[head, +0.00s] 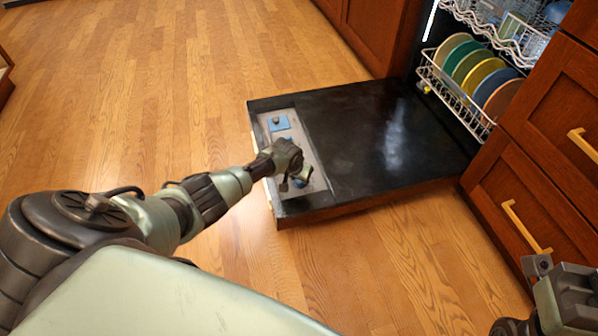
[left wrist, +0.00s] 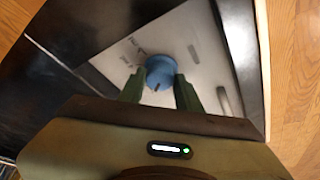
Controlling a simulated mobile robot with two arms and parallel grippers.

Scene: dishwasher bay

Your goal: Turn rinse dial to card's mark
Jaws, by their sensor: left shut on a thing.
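A blue round dial (left wrist: 160,68) sits on the pale panel (left wrist: 112,62) of the lowered dishwasher door. My left gripper (left wrist: 159,90) has its green fingers closed on the dial's near side edges. A small dark mark shows on the dial's near edge, between the fingers. In the head view my left gripper (head: 298,180) is at the panel's near end and mostly hides the dial. A blue square (head: 279,122) with a small grey piece on it lies at the panel's far end; I cannot tell whether it is the card. My right gripper (head: 575,292) is partly in view at bottom right.
The black door (head: 375,130) lies open above the wooden floor. A rack (head: 450,88) of coloured plates stands inside the dishwasher. Wooden drawers (head: 530,190) with brass handles stand at right. The floor left of the door is clear.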

